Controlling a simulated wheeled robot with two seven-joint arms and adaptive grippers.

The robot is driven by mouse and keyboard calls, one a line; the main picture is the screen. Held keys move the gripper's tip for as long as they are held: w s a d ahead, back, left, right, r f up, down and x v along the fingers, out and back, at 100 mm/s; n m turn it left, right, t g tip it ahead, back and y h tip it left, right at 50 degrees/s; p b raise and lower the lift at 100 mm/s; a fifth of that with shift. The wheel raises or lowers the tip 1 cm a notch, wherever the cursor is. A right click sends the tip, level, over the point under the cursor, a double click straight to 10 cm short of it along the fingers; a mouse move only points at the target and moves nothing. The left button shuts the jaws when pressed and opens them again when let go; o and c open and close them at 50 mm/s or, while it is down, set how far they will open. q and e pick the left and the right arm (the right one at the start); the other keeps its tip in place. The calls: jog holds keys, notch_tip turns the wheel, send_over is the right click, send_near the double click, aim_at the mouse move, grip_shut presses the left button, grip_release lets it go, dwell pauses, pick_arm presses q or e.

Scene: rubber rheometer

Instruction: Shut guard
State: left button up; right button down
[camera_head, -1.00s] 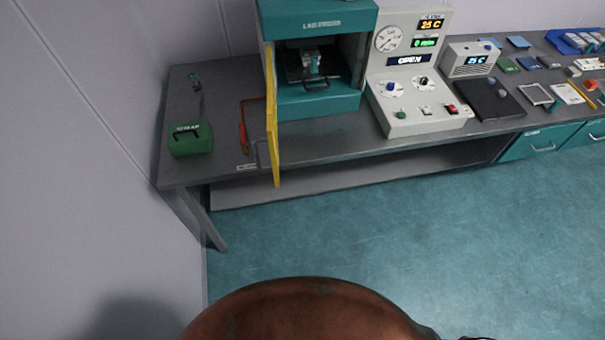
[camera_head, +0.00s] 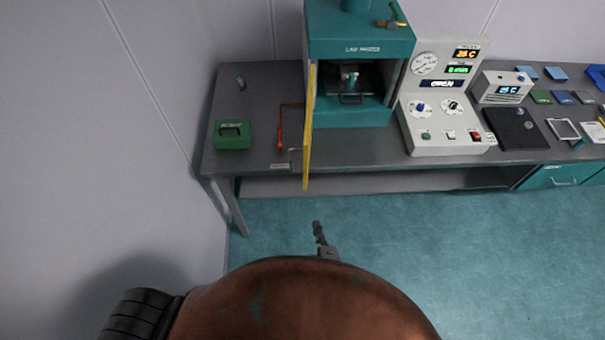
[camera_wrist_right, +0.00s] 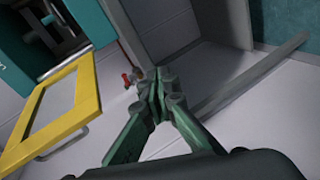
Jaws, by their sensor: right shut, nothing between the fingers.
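The guard (camera_head: 308,140) is a yellow-framed door at the left side of the teal lab press (camera_head: 360,40). It stands open, swung out towards me and seen nearly edge-on, with a grey handle (camera_head: 294,158) on its left face. In the right wrist view the guard (camera_wrist_right: 86,82) shows its yellow frame and clear pane at the left, with the handle (camera_wrist_right: 62,146) along its lower edge. My right gripper (camera_head: 317,226) is below the guard in the head view, in front of the bench and apart from the guard. In the wrist view its fingers (camera_wrist_right: 160,88) are together and empty.
The grey bench (camera_head: 250,100) carries a green scrap box (camera_head: 233,141) and a red hooked rod (camera_head: 280,135) left of the guard. A control console (camera_head: 440,130) reading OPEN stands right of the press. The floor (camera_head: 430,240) before the bench is clear.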

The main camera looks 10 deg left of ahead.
jog(key=s+a+r+n+t+y+p, duration=0.1)
jog(key=s+a+r+n, duration=0.15)
jog(key=r, duration=0.75)
jog(key=s+a+r+n+t+y+p, duration=0.15)
jog(key=a+r, duration=0.25)
jog(key=r, duration=0.7)
jog(key=w+a+p, duration=0.1)
jog(key=w+p, duration=0.1)
jog(key=w, duration=0.7)
jog(key=shift+w+f+m+p, duration=0.35)
jog(key=shift+w+m, duration=0.05)
jog(key=shift+d+y, duration=0.2)
jog(key=shift+y, duration=0.05)
